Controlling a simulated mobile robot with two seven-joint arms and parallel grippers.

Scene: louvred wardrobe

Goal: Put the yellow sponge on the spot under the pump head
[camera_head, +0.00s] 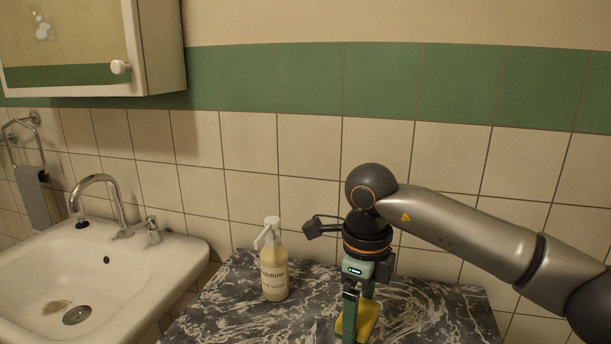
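The yellow sponge (368,318) is at the right part of the dark marbled counter, partly hidden behind my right gripper. My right gripper (350,325) points down at the sponge, with a green finger in front of it. Whether the fingers are closed on the sponge, and whether it touches the counter, I cannot tell. The soap bottle (274,276) stands upright on the counter to the left of the gripper. Its white pump head (268,232) has a spout pointing left and toward me. My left gripper is out of view.
A white sink (130,262) with a chrome tap (98,190) is at the left. The marbled counter (240,312) is bare in front of the bottle. A tiled wall stands close behind. A wall cabinet (150,40) hangs at the upper left.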

